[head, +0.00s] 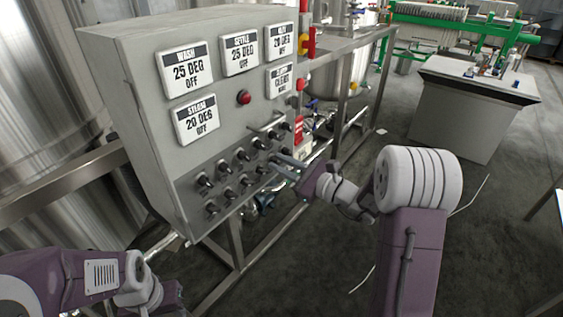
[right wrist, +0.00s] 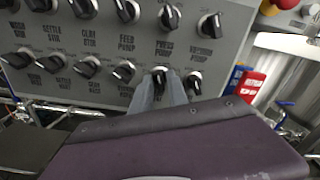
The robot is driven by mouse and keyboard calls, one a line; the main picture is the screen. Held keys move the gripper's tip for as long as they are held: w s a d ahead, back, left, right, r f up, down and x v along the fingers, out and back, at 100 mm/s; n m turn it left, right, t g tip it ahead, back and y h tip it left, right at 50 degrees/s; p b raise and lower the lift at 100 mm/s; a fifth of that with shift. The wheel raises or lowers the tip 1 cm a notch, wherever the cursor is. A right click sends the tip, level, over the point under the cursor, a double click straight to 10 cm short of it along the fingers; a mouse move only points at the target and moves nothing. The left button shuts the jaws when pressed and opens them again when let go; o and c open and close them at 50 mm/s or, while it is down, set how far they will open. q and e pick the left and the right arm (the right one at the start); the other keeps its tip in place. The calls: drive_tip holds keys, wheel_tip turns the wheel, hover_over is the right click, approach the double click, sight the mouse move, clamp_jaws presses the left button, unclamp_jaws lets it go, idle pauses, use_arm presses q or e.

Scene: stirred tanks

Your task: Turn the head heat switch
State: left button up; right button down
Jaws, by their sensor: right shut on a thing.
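The grey control panel (head: 225,120) carries rows of black rotary switches with pale pointers. My right gripper (head: 276,164) reaches the right end of these rows. In the right wrist view its fingers (right wrist: 161,88) are shut on a lower-row switch knob (right wrist: 160,74), second from the right end. The label under that knob is hidden by the fingers, so I cannot read whether it says head heat. The last lower-row switch (right wrist: 194,83) is just right of the fingers. My left arm shows at the lower left of the head view, but its fingertips do not.
Several display cards, such as the wash card (head: 187,75), sit above the switches, with a red button (head: 244,97). A handle bar (head: 266,122) sticks out near the switches. A red tag (head: 298,130) hangs at the panel's right edge.

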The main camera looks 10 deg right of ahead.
idle(0.3)
drive_tip(key=c, duration=1.5)
unclamp_jaws()
drive_tip(key=p+v, duration=0.1)
drive_tip(key=v, duration=0.8)
